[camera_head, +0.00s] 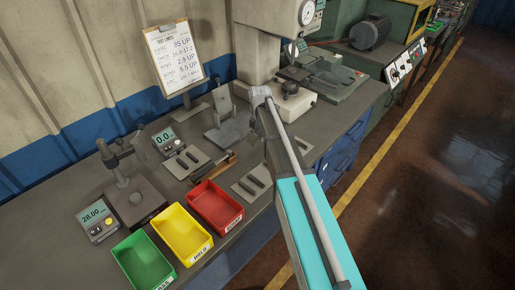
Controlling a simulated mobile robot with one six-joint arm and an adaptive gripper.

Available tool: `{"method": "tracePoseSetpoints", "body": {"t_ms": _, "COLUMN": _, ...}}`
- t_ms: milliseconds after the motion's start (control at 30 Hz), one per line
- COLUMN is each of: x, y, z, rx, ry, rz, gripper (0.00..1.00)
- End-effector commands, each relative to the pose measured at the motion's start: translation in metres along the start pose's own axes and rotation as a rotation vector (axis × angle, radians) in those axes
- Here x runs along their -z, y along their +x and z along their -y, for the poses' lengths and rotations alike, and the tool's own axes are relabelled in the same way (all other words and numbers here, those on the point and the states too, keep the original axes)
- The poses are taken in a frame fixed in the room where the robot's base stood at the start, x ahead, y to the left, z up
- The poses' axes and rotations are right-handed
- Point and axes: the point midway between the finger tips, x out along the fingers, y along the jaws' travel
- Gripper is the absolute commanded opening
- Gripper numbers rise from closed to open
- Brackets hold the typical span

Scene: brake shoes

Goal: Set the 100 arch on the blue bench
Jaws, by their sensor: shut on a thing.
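I cannot pick out the 100 arch; no thing in view can be read as marked 100. The long grey bench (75,215) has blue drawers (343,148) under its right end. My arm, with a teal link, reaches up from the lower right over the bench. My gripper is not clearly visible, and neither is anything in it; the arm may hide both. Grey plates with dark pads lie on the bench at the middle left (188,161) and beside my arm (252,183).
Green (143,262), yellow (181,235) and red (215,207) bins line the front edge. Green machines (345,75) are at the back right. Floor lies open at right.

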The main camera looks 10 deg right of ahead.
Motion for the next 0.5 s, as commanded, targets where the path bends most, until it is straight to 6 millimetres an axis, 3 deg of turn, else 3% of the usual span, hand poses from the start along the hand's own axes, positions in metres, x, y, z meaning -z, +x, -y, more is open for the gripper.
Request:
{"method": "tracePoseSetpoints", "body": {"t_ms": 33, "x": -0.003, "y": 0.011, "z": -0.003, "rx": 0.001, "ry": 0.0, "rz": 0.0, "gripper": 0.0}}
{"method": "tracePoseSetpoints", "body": {"t_ms": 200, "x": -0.012, "y": 0.027, "z": -0.013, "rx": 0.001, "ry": 0.0, "rz": 0.0, "gripper": 0.0}}
{"method": "tracePoseSetpoints", "body": {"t_ms": 500, "x": -0.023, "y": 0.046, "z": -0.026, "rx": 0.001, "ry": 0.001, "rz": 0.0, "gripper": 0.0}}
